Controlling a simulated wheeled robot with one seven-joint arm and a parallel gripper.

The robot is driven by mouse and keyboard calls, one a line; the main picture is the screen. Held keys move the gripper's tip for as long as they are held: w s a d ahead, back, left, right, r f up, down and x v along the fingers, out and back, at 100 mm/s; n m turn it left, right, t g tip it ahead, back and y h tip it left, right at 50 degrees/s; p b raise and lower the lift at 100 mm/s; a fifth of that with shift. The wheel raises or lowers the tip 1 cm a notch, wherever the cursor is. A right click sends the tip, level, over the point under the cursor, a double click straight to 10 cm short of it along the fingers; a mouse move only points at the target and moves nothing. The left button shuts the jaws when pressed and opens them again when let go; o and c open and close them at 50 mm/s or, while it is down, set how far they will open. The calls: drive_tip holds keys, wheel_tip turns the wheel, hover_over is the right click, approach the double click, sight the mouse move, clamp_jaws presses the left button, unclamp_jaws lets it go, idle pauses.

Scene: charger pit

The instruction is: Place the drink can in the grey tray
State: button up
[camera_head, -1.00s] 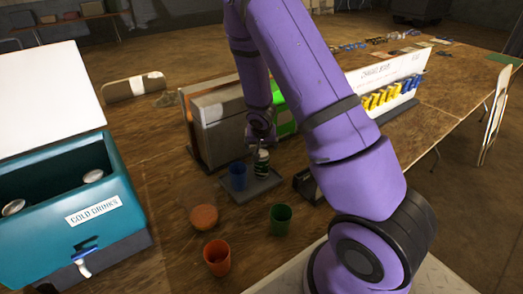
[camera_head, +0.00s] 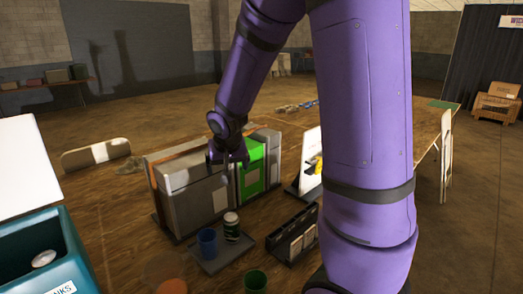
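The drink can (camera_head: 232,227), dark green with a pale top and band, stands upright in the grey tray (camera_head: 217,259), at the right of a blue cup (camera_head: 207,242). My gripper (camera_head: 217,163) is raised above and behind the tray, in front of the grey and green boxes, and apart from the can. Its fingers are small and dark here, so I cannot tell whether they are open or shut.
Behind the tray stand a large grey box (camera_head: 190,200) and a green one (camera_head: 251,176). A dark rack (camera_head: 293,240) is at right. A green cup (camera_head: 256,281) and an orange bowl (camera_head: 172,286) are in front. A teal cooler (camera_head: 45,255) is at left.

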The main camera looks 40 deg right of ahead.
drive_tip(key=s+a+r+n, duration=0.1)
drive_tip(key=s+a+r, duration=0.2)
drive_tip(key=s+r, duration=0.2)
drive_tip(key=s+a+r+n+y, duration=0.1)
drive_tip(key=s+r, duration=0.4)
drive_tip(key=s, duration=0.6)
drive_tip(key=s+a+r+n+y, duration=0.1)
drive_tip(key=s+a+r+n, duration=0.2)
drive_tip(key=s+a+r, duration=0.2)
drive_tip(key=s+r, duration=0.1)
drive_tip(key=s, duration=0.2)
drive_tip(key=shift+s+t, duration=0.3)
drive_tip(key=shift+t, duration=0.1)
